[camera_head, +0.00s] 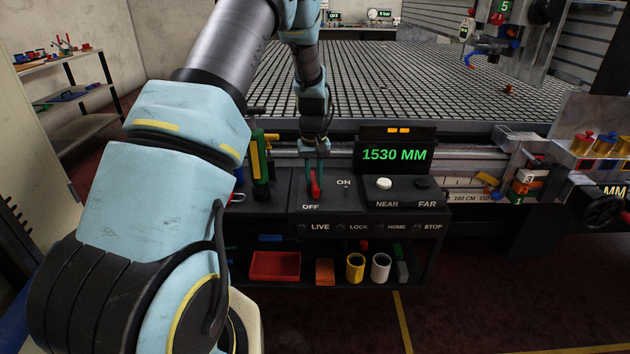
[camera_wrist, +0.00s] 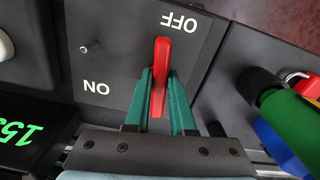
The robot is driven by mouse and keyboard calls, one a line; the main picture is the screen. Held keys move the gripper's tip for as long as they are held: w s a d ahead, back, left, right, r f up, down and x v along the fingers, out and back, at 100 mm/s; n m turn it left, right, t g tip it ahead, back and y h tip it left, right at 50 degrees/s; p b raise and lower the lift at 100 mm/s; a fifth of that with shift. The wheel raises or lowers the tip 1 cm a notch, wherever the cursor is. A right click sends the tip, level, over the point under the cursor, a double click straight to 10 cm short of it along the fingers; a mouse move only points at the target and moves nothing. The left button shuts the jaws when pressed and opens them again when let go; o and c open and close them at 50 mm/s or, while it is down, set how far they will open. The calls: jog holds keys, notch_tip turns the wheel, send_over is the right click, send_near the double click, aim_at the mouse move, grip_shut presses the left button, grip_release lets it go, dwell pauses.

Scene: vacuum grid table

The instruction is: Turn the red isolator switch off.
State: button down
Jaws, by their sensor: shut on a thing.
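The red isolator switch handle (camera_head: 315,187) stands on the black control panel, just above the OFF label and left of the ON label. In the wrist view the handle (camera_wrist: 161,72) is a long red bar whose far end lies beside the word OFF. My gripper (camera_head: 315,170) reaches down to it from above. In the wrist view its two teal fingers (camera_wrist: 161,82) lie one on each side of the bar and are shut on it. The switch's pivot is not clearly seen.
A display reading 1530 MM (camera_head: 395,155) stands right of the switch, above a white NEAR button (camera_head: 384,183) and a dark FAR button (camera_head: 423,183). A green and yellow tool (camera_head: 259,160) stands close on the left. Below is a shelf with a red tray (camera_head: 275,265).

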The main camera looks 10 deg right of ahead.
aim_at(313, 181)
jog(key=shift+a+m, duration=0.1)
jog(key=shift+m, duration=0.8)
jog(key=c, duration=0.8)
grip_release()
jog(key=shift+o, duration=0.2)
notch_tip(313, 181, up, 11)
jog(key=b, duration=0.1)
jog(key=shift+f, duration=0.1)
